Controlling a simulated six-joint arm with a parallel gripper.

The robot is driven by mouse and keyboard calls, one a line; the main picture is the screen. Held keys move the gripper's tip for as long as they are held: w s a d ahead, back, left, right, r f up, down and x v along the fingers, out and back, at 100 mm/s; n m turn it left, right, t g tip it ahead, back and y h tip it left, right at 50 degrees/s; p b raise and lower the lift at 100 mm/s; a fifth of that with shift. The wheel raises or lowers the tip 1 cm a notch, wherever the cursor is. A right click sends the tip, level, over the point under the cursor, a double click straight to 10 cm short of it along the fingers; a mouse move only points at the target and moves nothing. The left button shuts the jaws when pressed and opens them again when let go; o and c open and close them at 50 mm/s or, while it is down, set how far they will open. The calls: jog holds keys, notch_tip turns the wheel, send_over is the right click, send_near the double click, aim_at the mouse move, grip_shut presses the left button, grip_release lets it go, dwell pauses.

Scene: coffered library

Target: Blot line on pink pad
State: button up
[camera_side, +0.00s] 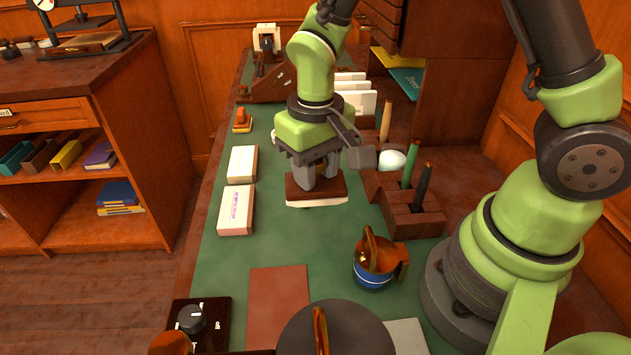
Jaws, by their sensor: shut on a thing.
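A pale pink pad (232,224) lies on the green desk top left of my gripper, with a short purple line (236,205) of marks on its upper face. A second, whiter pad (242,163) lies just beyond it. My gripper (318,180) points down and is shut on a brown wooden blotter (302,191) with a pale underside. The blotter is to the right of the pink pad and apart from it. I cannot tell whether its underside touches the desk.
A wooden holder (412,222) with upright tools stands to the right. A brown and blue pot (373,262) stands nearer the camera, beside my base. A reddish flat sheet (278,300) lies in front, near a dark box with a knob (191,319). Green desk top is clear between pad and blotter.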

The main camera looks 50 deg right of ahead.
jog(key=o, duration=0.4)
jog(key=shift+c, duration=1.3)
jog(key=w+a+m, duration=0.2)
jog(key=w+m, duration=0.5)
jog(key=m, duration=1.1)
send_near(235, 205)
jog(key=shift+f, duration=1.95)
